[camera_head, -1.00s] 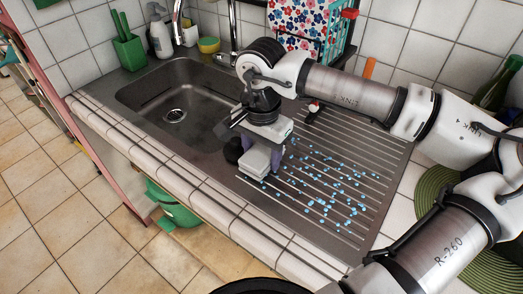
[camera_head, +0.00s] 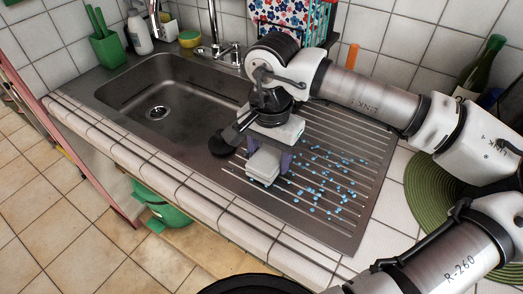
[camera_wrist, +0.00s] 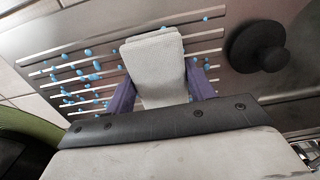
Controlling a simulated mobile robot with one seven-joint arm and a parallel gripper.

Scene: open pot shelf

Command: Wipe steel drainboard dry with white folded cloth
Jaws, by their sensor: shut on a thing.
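The white folded cloth (camera_head: 263,166) is held between the two purple fingers of my gripper (camera_wrist: 162,88). It lies at or just above the left part of the steel drainboard (camera_head: 318,222); I cannot tell whether it touches. In the wrist view the cloth (camera_wrist: 155,60) fills the space between the fingers. Many blue water drops (camera_head: 325,182) are scattered over the ridged drainboard, mostly to the right of the cloth. The drops also show to the left of the cloth in the wrist view (camera_wrist: 88,75). My arm hides the back part of the drainboard.
A black round stopper (camera_wrist: 257,46) with a knob lies close beside the cloth, between drainboard and sink basin (camera_head: 165,95). The faucet (camera_head: 225,52) and a yellow sponge (camera_head: 190,39) are behind. A green round mat (camera_head: 440,205) and a bottle (camera_head: 483,65) are at right.

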